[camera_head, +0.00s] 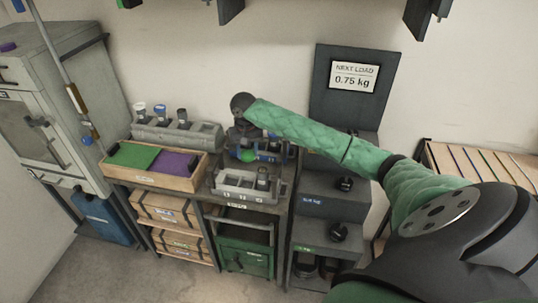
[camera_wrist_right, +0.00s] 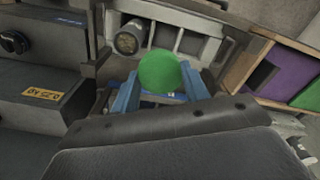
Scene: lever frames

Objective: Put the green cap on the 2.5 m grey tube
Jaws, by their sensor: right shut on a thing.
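The green cap (camera_head: 246,156) is held at my right gripper (camera_head: 252,152), above the workbench in the head view. In the right wrist view the cap (camera_wrist_right: 160,72) is a round green disc between two blue fingers. My right gripper is shut on it. I cannot read which tube is 2.5 m. My left gripper is out of view.
A wooden tray (camera_head: 182,184) with green and purple compartments stands left of the rack. Behind it a grey holder (camera_head: 200,133) carries several capped tubes. Dark stepped shelves (camera_head: 325,205) with black knobs stand at the right. A sign (camera_head: 354,77) reads "NEXT LOAD 0.75 kg".

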